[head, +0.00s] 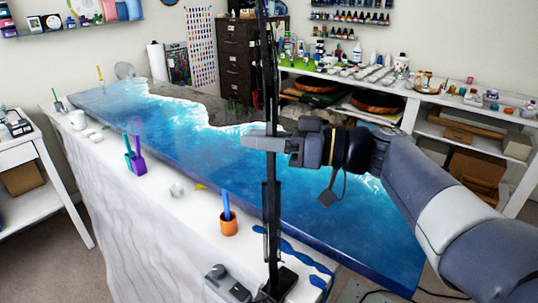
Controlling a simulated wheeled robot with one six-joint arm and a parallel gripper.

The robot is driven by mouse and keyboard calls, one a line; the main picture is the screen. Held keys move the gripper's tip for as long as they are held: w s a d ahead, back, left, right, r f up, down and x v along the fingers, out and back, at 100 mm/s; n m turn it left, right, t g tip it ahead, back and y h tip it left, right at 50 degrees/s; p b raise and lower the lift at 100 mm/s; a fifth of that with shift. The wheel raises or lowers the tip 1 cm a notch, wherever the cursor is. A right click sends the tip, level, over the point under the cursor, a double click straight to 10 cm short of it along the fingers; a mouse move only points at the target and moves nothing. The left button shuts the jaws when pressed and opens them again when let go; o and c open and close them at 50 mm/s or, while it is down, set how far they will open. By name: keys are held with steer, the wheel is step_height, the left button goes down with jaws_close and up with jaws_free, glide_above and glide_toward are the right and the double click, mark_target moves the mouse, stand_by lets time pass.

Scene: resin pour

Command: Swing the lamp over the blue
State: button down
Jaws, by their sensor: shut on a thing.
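The lamp's black jointed arm (272,205) rises upright from a dark base (281,284) at the table's front edge and leaves the top of the head view. The lamp's head is out of view. My gripper (262,143) comes in from the right and is shut on the black lamp arm, about halfway up what shows of it. The blue resin (170,125) covers much of a long panel, with white wave edges beside a dark grey-brown area (200,100). The lamp arm crosses in front of this panel.
An orange cup (228,226) with a blue stick, a purple-and-green pair of tools (137,164) and a white mug (77,120) stand along the white-covered table's (140,230) near side. Shelving (470,135) lines the back right. Grey floor shows at lower left.

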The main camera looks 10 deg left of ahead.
steer(key=shift+s+a+n+g+b, duration=0.2)
steer(key=shift+a+n+g+b, duration=0.15)
steer(key=shift+n+g, duration=0.25)
steer(key=shift+s+a+n+g+b, duration=0.15)
steer(key=shift+a+n+g+b, duration=0.2)
steer(key=shift+g, duration=0.45)
steer(key=c, duration=1.1)
jaws_free()
steer(key=shift+d, duration=0.1)
steer(key=shift+o, duration=0.2)
steer(key=shift+d, duration=0.1)
steer(key=d+b, duration=0.1)
steer(key=d, duration=0.9)
steer(key=shift+w+d+b, duration=0.3)
steer(key=shift+d, duration=0.05)
steer(key=shift+a, duration=0.1)
